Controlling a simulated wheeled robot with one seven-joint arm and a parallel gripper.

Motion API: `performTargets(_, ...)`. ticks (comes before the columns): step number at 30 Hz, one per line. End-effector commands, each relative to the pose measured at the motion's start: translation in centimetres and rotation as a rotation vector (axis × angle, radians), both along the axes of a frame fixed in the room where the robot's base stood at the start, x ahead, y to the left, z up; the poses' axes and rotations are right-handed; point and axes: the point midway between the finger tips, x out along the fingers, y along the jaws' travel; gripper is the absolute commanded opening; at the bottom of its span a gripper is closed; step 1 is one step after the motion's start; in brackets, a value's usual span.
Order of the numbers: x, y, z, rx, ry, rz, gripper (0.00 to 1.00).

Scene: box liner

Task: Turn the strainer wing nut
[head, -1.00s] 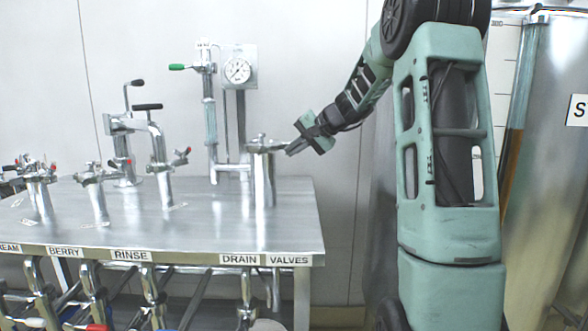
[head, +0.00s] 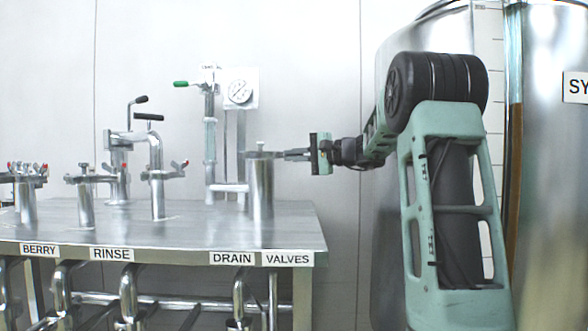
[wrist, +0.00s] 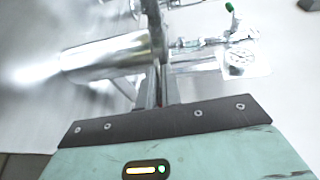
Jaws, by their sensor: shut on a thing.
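The strainer (head: 261,190) is an upright shiny metal cylinder near the right end of the steel table. The small wing nut (head: 261,147) is at its top. My gripper (head: 283,154) reaches in level from the right, its fingers at the strainer's top. It is shut on the wing nut, which is largely hidden by the fingers. In the wrist view, the two dark fingers of my gripper (wrist: 157,85) are close together, and the strainer (wrist: 115,57) lies just to their left, blurred at its far end.
A pressure gauge (head: 239,91) and a green-handled valve (head: 181,85) stand behind the strainer. Several metal valve posts (head: 86,205) stand to the left on the steel table (head: 190,236). A large tank (head: 550,180) stands at the right.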

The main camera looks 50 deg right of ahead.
Motion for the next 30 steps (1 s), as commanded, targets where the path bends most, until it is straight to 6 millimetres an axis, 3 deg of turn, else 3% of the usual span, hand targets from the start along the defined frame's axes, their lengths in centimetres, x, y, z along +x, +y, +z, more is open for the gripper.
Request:
performTargets(18,-0.07,-0.47,0.21,0.027,-0.035,-0.015,0.00)
performTargets(19,-0.07,-0.47,0.21,0.027,-0.035,-0.015,0.15)
performTargets(21,-0.07,-0.48,0.18,0.027,-0.034,-0.015,0.28)
performTargets(30,-0.01,-0.21,0.22,0.028,-0.031,-0.006,0.28)
